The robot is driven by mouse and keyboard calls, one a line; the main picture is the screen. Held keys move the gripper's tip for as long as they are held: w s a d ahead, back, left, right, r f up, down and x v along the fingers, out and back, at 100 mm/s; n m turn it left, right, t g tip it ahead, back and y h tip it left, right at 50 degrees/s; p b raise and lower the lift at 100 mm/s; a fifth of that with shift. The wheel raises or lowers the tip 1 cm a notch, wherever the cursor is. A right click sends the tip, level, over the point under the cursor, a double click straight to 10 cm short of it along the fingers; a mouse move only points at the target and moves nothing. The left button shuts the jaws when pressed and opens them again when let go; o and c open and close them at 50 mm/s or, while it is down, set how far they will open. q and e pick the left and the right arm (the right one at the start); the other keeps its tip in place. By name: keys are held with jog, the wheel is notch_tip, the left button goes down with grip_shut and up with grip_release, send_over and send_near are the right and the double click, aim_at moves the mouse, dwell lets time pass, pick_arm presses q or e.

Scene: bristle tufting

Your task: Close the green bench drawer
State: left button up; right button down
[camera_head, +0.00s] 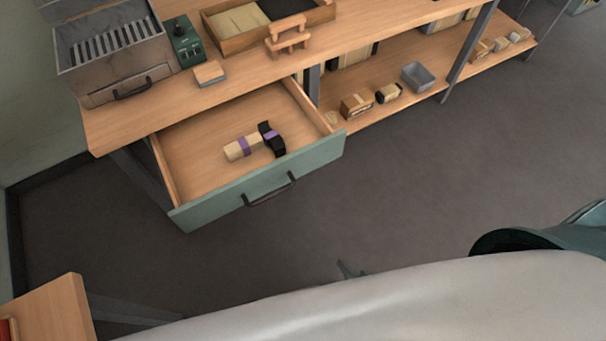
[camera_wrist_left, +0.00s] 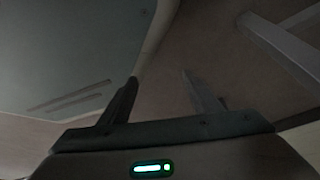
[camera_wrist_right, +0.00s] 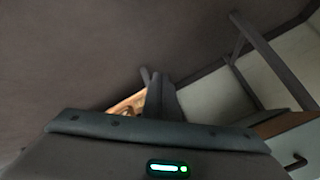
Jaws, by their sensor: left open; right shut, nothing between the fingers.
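The green bench drawer (camera_head: 225,200) is pulled well out from under the wooden bench in the head view. Its front has a dark bar handle (camera_head: 270,190). Inside lie a pale block with a purple band (camera_head: 238,149) and a black piece with a purple band (camera_head: 272,140). My right gripper (camera_head: 350,269) shows only as small dark tips, in front of and apart from the drawer. In the right wrist view its fingers (camera_wrist_right: 152,88) are together and empty. My left gripper (camera_wrist_left: 165,95) has its fingers apart with nothing between; it is not seen in the head view.
On the bench top stand a grey slotted box (camera_head: 115,60), a green control box (camera_head: 186,42) and a wooden tray (camera_head: 240,42). A lower shelf (camera_head: 420,85) at the right holds brushes and a grey bin (camera_head: 417,77). The floor (camera_head: 400,180) before the drawer is clear.

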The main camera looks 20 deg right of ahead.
aim_at(298, 162)
pick_arm(q)
jog(key=w+d+r+t+b, duration=0.2)
jog(key=w+d+r+b, duration=0.1)
jog(key=w, duration=0.7)
jog(key=shift+d+t+h+b, duration=0.25)
jog(key=shift+t+h+b, duration=0.05)
jog(key=shift+t+h, duration=0.1)
pick_arm(e)
jog(key=w+a+r+m+t, duration=0.1)
jog(key=w+r+m+t, duration=0.1)
jog(key=r, duration=0.7)
jog(key=w+a+r+m+t+y, duration=0.1)
jog(key=w+r+m+t, duration=0.2)
jog(key=r, duration=0.7)
jog(key=w+a+r+m+t+y, duration=0.1)
jog(key=w+a+r+m+t, duration=0.1)
jog(key=r, duration=0.7)
jog(key=w+m+t, duration=0.1)
jog(key=m, duration=0.1)
jog(key=shift+w+r+m, duration=0.15)
jog(key=shift+w+m, duration=0.1)
jog(key=shift+m, duration=0.15)
jog(key=shift+a, duration=0.1)
